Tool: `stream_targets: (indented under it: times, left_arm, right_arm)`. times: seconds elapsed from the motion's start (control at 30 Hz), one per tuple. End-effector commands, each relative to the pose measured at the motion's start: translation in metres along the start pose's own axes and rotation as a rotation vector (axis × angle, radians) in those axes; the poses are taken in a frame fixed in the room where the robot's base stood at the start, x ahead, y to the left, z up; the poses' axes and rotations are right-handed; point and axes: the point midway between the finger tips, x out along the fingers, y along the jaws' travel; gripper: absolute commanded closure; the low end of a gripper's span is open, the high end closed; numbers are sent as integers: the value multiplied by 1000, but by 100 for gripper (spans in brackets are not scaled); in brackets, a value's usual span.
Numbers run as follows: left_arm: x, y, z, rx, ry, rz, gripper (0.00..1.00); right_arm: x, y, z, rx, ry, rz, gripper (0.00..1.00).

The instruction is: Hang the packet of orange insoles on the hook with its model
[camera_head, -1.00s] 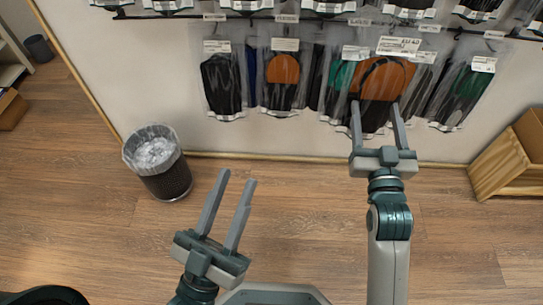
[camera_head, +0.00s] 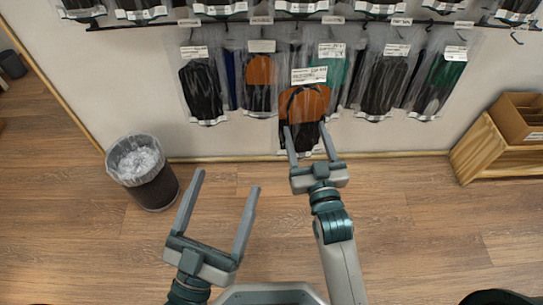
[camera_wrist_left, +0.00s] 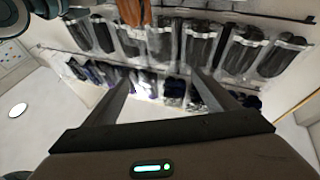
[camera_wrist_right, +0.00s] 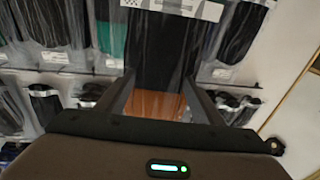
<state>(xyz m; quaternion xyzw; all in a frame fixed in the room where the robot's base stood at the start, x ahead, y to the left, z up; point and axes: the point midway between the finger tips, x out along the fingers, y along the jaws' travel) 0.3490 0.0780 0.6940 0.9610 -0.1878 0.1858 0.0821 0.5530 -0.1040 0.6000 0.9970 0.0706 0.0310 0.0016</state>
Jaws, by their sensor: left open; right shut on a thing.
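The packet of orange insoles (camera_head: 307,101), clear with a white label, orange upper part and black lower part, is upright in front of the lower rack in the head view. My right gripper (camera_head: 305,127) is shut on it; it fills the middle of the right wrist view (camera_wrist_right: 160,60). A matching orange and black packet (camera_head: 259,72) hangs on the lower rack, to the left of the held one. The held packet overlaps the green packet (camera_head: 333,70) behind. The hook of the matching packet is too small to make out. My left gripper (camera_head: 228,182) is open and empty, low at the left.
The lower rack bar (camera_head: 370,20) also carries black packets (camera_head: 200,90) and a green and black one (camera_head: 437,80). An empty hook (camera_head: 516,38) shows at its right end. A lined bin (camera_head: 150,185) and a wooden crate (camera_head: 480,150) stand on the floor.

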Motion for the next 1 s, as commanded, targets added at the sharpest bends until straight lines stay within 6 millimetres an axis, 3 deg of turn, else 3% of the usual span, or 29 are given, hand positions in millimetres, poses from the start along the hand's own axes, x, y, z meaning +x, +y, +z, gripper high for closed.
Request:
stream_targets:
  times: [0.13,0.33,0.47,1.0]
  left_arm:
    - [1,-3,10,-2,-63,-6,20]
    - [1,-5,20,-4,-114,-11,20]
    - [1,-6,23,-5,-125,-11,20]
    - [1,-5,20,-4,-102,-11,20]
  right_arm:
    - [-6,-47,32,5,-33,-63,63]
    - [-15,-84,56,7,-50,-113,63]
    - [-17,-91,60,8,-52,-122,63]
    - [-13,-90,60,7,-51,-122,63]
